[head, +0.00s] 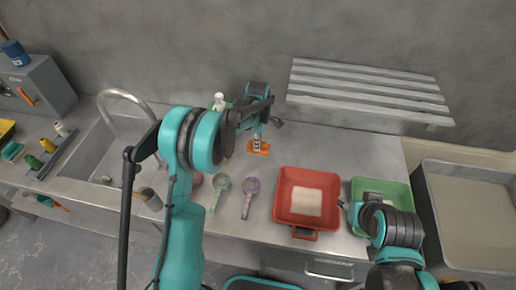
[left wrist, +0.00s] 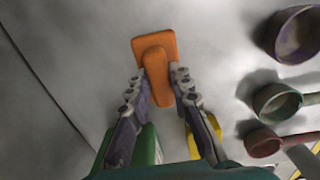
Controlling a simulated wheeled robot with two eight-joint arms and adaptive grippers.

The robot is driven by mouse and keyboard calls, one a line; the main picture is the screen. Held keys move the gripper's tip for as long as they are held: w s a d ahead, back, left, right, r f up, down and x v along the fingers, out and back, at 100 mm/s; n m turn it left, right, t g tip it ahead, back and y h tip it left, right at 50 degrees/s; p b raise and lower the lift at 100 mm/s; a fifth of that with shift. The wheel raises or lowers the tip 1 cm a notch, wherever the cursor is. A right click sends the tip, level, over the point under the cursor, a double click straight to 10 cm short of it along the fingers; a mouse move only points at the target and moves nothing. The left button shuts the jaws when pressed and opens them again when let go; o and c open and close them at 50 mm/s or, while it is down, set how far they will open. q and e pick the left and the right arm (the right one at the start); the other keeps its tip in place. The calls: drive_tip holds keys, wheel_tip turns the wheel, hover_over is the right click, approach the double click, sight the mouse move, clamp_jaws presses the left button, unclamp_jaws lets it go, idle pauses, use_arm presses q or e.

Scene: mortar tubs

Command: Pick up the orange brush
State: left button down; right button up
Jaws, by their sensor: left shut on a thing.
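The orange brush (head: 264,152) is on or just above the steel counter, behind the ladles; I cannot tell whether it touches the counter. My left gripper (head: 257,138) reaches down onto it from above. In the left wrist view the brush (left wrist: 153,45) has a flat orange block and a raised handle, and the fingers of my left gripper (left wrist: 160,88) close on either side of that handle. My right gripper (head: 344,204) is at the left edge of the green tub, and its fingers are too small to read.
A red tub (head: 300,229) with a pale block inside stands front centre, beside the green tub (head: 361,184). A green ladle (head: 221,182) and a purple ladle (head: 250,186) lie to its left. A sink with a tap (head: 128,95) is at left. A slatted rack (head: 365,92) hangs behind.

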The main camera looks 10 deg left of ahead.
use_arm(q)
drive_tip(key=shift+r, duration=0.1)
drive_tip(key=shift+s+r+p, duration=0.2)
drive_tip(key=shift+r+p, duration=0.15)
drive_tip(key=shift+r, duration=0.25)
wheel_tip(320, 180, up, 6)
drive_tip(key=shift+f+p, duration=0.25)
drive_tip(key=shift+p, duration=0.55)
drive_tip(key=s+p, duration=0.1)
drive_tip(key=s, duration=1.8)
drive_tip(key=shift+s+p, duration=0.3)
drive_tip(key=shift+s, duration=0.05)
drive_tip(key=c, duration=2.2)
unclamp_jaws()
clamp_jaws()
